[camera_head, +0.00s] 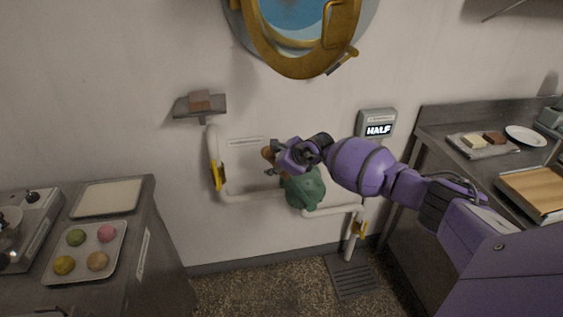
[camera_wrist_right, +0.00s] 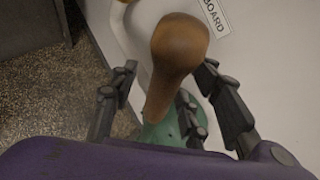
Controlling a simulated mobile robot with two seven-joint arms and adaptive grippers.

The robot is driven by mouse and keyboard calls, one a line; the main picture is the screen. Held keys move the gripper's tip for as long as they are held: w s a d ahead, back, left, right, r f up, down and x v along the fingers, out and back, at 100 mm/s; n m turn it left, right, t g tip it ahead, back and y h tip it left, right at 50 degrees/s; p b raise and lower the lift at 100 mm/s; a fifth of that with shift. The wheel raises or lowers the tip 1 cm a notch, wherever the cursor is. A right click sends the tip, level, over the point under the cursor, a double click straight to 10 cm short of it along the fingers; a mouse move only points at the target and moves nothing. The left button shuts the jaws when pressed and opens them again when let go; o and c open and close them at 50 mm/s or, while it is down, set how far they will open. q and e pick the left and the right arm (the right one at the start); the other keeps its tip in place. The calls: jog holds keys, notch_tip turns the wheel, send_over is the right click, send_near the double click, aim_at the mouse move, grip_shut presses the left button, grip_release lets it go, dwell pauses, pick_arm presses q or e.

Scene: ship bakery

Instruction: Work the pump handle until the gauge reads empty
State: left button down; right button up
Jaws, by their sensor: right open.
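The gauge (camera_head: 377,124) on the wall reads HALF. The green pump (camera_head: 303,188) sits on white pipes below it, partly hidden by my right gripper; it also shows in the right wrist view (camera_wrist_right: 163,132). My left gripper is not in view.
Pipe valves with yellow levers (camera_head: 217,177) are left and lower right of the pump. A small shelf (camera_head: 201,106) is on the wall. Counters (camera_head: 150,210) stand at left and right; a brass porthole (camera_head: 300,65) is above. A floor drain (camera_head: 351,276) lies below.

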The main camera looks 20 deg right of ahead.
jog(key=v, duration=1.1)
jog(key=shift+s+a, duration=0.15)
dwell(0.5)
